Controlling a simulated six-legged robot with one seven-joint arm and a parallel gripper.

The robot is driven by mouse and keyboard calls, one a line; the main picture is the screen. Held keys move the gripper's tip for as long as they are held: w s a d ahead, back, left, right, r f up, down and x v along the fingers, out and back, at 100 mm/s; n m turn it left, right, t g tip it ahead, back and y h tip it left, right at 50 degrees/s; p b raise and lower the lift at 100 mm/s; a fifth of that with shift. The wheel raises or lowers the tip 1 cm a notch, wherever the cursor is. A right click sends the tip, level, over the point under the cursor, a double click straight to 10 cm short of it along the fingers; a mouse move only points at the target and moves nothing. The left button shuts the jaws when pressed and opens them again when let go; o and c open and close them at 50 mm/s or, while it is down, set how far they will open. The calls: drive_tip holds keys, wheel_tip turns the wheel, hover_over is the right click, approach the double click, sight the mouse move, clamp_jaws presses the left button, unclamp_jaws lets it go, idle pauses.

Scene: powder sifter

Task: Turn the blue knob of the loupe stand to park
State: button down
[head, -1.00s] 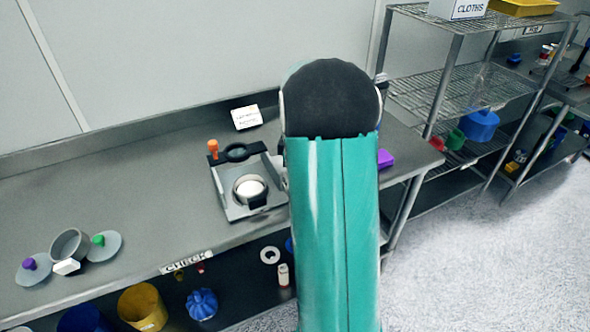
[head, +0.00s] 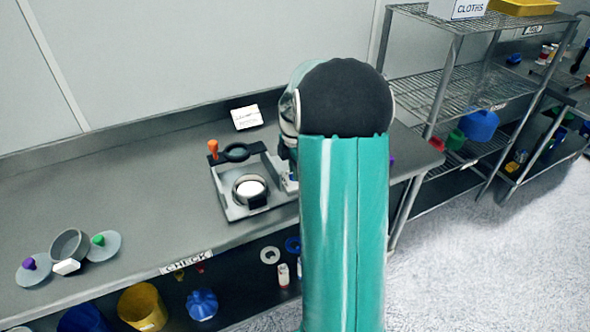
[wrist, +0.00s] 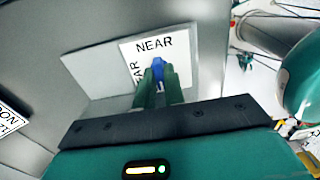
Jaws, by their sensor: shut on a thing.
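In the wrist view the blue knob (wrist: 158,64) sits on a white label plate (wrist: 182,60). The plate reads "NEAR" at the top; sideways letters at the left are partly covered, and the lower part is hidden by my fingers. My gripper (wrist: 159,78) is shut on the blue knob with its green fingers on either side. My arm hides most of this spot in the head view.
A small white card (head: 246,117) stands behind the stand. A grey cup (head: 70,245) and discs with purple and green knobs lie at the bench's left. A wire rack (head: 445,90) stands at the right. The bench between cup and stand is clear.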

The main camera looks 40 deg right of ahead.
idle(0.3)
drive_tip(key=c, duration=1.5)
unclamp_jaws()
wheel_tip(320, 180, up, 14)
drive_tip(key=shift+f, duration=0.15)
drive_tip(key=shift+a, duration=0.1)
